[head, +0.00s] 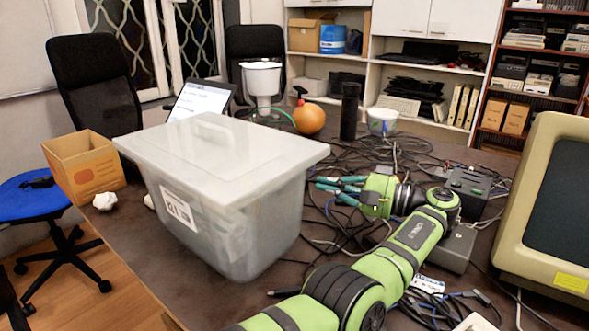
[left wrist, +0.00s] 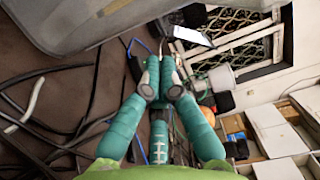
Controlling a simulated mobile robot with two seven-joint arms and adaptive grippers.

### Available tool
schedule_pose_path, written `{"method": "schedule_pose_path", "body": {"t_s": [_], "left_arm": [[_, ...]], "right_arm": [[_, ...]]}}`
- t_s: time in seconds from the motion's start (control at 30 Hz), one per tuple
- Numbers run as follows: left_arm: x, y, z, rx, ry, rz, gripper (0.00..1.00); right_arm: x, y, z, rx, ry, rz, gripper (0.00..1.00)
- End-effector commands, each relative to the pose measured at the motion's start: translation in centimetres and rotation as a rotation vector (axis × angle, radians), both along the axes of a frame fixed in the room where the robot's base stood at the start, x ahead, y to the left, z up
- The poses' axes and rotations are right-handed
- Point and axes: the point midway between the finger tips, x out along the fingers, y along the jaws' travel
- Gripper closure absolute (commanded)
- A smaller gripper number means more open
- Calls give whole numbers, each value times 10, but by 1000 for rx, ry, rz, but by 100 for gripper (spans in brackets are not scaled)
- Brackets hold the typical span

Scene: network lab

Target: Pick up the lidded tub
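My right gripper is not in view.
Cables (head: 340,225) tangle over the table right of the tub. A cardboard box (head: 85,168), a laptop (head: 200,100), an orange round object (head: 308,119) and a black cylinder (head: 349,110) stand around the tub. A large monitor (head: 530,200) is at right. Bare table shows in front.

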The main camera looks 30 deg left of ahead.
Motion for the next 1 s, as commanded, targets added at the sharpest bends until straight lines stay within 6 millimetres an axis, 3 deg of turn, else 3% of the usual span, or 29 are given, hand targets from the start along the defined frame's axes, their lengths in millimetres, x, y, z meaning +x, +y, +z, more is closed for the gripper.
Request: {"method": "schedule_pose_path", "body": {"t_s": [0.07,0.3,0.53,1.0], "left_arm": [[-1,3,3,2,0,0,100],[-8,39,1,1,-1,3,100],[-12,68,0,1,1,1,100],[-13,76,0,2,0,0,100]], "right_arm": [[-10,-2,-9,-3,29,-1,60],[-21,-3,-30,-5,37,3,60],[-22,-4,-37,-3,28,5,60],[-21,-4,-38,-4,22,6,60]]}}
